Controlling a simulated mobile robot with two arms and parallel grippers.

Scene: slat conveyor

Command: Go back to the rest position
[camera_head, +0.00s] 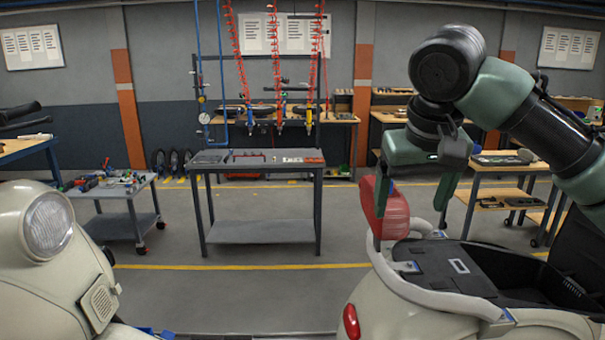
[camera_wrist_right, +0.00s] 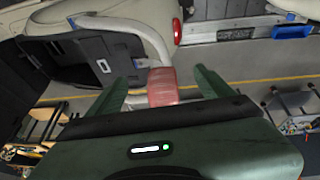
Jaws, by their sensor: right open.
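My right gripper (camera_head: 408,205) is open above the rear of a cream scooter body (camera_head: 380,305). In the head view its two fingers point down on either side of a red padded part (camera_head: 397,213) at the end of the scooter's pale rail (camera_head: 435,298). In the right wrist view the red part (camera_wrist_right: 161,87) shows between the two spread fingers (camera_wrist_right: 163,85), and I cannot tell whether they touch it. My left gripper is not in view.
Another cream scooter front with a round headlamp (camera_head: 48,225) stands at the left. A grey table (camera_head: 262,230) and a tool cart (camera_head: 130,212) stand behind. Red coiled hoses (camera_head: 276,50) hang over the back. The floor in the middle is clear.

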